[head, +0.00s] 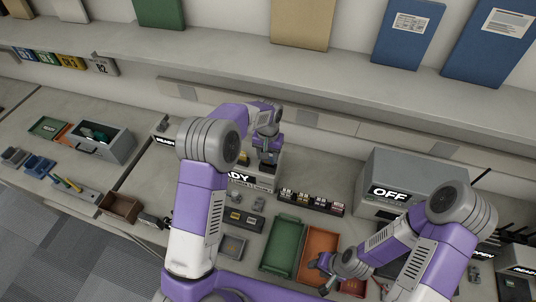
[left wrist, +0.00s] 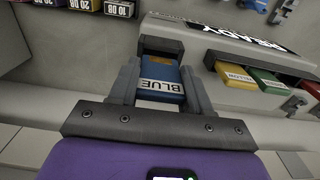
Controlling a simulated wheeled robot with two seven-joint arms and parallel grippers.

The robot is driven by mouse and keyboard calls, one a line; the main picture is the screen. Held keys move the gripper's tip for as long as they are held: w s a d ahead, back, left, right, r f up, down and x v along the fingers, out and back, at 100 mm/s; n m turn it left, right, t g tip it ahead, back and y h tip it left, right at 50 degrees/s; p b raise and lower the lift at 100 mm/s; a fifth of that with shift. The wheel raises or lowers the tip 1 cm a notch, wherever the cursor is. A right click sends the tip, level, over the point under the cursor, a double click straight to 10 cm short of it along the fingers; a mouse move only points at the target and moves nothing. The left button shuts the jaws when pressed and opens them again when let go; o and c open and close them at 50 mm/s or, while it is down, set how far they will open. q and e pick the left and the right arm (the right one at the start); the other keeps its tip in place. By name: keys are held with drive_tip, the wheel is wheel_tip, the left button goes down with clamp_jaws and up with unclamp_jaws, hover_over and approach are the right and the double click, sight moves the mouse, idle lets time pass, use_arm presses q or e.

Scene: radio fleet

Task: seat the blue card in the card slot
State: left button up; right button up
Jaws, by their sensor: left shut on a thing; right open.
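The blue card (left wrist: 160,72), labelled "BLUE", is between the two fingers of my left gripper (left wrist: 158,88) in the left wrist view. Its far end is at a dark slot frame (left wrist: 161,45) on the grey box marked "READY" (left wrist: 225,35); I cannot tell how deep it sits. In the head view my left gripper (head: 268,155) points down at the grey box (head: 262,178) and hides the card and slot. My right gripper (head: 324,264) is open and empty, low over the orange tray's front edge.
Yellow (left wrist: 235,75) and green (left wrist: 268,82) cards sit beside the slot. A rack of small cards (head: 312,202), a green tray (head: 281,244) and an orange tray (head: 318,243) lie in front. A grey "OFF" box (head: 410,172) stands right. A shelf (head: 300,70) runs behind.

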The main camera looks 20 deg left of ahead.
sight(268, 161)
use_arm(q)
drive_tip(key=shift+f+b, duration=0.8)
drive_tip(key=shift+f, duration=0.3)
use_arm(e)
drive_tip(key=shift+f, duration=0.75)
use_arm(q)
drive_tip(key=shift+s+d+f+b, duration=0.1)
drive_tip(key=shift+s+f+b, duration=0.1)
drive_tip(key=shift+f+b, duration=0.35)
use_arm(e)
drive_tip(key=shift+s+d+f, duration=0.1)
drive_tip(key=shift+f, duration=0.35)
